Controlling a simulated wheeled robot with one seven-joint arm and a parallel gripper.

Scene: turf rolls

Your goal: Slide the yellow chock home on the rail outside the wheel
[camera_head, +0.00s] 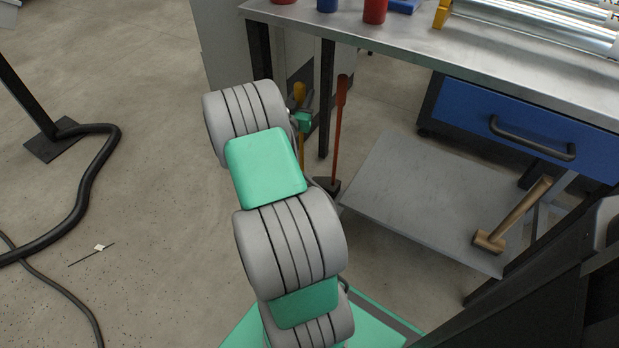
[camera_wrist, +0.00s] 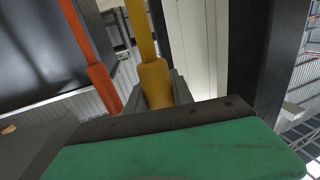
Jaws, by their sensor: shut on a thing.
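My gripper (camera_head: 300,110) is partly hidden behind my arm in the head view, beside the bench leg. In the wrist view my gripper (camera_wrist: 158,96) is shut on a yellow handle (camera_wrist: 153,75), which shows between the grey fingers. The handle's upper end also shows in the head view (camera_head: 299,91). What the handle belongs to cannot be told. A small yellow piece (camera_head: 441,14) stands on the bench top; I cannot tell whether it is the chock. I cannot make out a rail or a wheel in either view.
A red-orange handled tool (camera_head: 341,110) stands right of my gripper; its handle (camera_wrist: 96,68) is close by in the wrist view. The metal bench (camera_head: 470,50) has a blue drawer (camera_head: 510,125). A mallet (camera_head: 512,216) lies on the lower shelf (camera_head: 400,185).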

